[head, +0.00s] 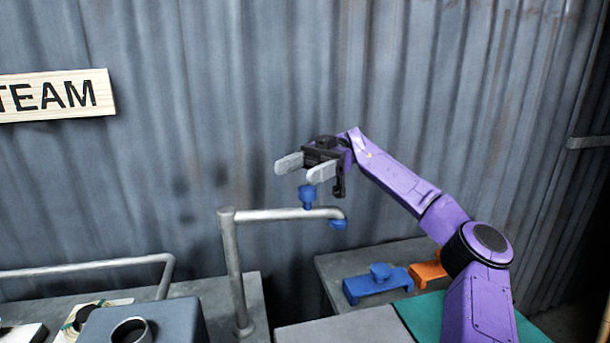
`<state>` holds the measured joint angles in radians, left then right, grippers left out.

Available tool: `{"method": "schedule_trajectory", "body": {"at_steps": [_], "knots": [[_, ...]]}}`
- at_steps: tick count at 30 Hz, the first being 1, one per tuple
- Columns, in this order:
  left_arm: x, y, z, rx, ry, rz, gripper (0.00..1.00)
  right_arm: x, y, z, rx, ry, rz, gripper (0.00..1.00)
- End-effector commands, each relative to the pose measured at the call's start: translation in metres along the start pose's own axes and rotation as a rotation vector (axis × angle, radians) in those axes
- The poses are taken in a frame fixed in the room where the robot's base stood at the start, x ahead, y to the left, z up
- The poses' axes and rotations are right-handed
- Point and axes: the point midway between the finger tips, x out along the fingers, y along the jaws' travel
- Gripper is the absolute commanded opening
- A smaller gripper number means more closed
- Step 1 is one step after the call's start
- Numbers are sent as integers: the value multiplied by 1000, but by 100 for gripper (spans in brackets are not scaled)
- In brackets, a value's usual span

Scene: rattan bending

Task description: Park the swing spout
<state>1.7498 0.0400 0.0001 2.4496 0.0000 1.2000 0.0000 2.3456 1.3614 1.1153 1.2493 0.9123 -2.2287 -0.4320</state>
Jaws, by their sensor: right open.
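The swing spout (275,215) is a grey metal pipe on an upright post (234,275). Its arm points right, with a blue tip (338,224) turned down at the end. A blue knob (307,196) stands up on the spout arm. My right gripper (305,168) is open, its two pale fingers just above the blue knob and apart from it as far as I can see. A blue bracket with a round peg (377,283) sits on the grey bench to the right, below the spout tip. My left gripper is out of view.
An orange block (428,272) lies beside the blue bracket. A teal mat (425,315) and a grey panel (345,328) are at the front. A dark box with a metal ring (170,315) and a bent pipe rail (90,266) are at left. Corrugated wall stands behind.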

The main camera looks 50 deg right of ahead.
Motion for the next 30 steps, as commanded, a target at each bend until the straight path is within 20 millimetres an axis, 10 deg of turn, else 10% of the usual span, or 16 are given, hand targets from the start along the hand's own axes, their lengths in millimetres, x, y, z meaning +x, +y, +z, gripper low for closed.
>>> {"method": "schedule_trajectory", "body": {"at_steps": [12, 25, 30], "knots": [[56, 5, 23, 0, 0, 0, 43, 70, -64, -52, -5, -2, -2, 67], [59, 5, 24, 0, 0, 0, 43, 82, -74, -64, 1, 0, 0, 67], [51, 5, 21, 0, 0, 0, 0, 82, -74, -73, 0, 0, 1, 67]]}}
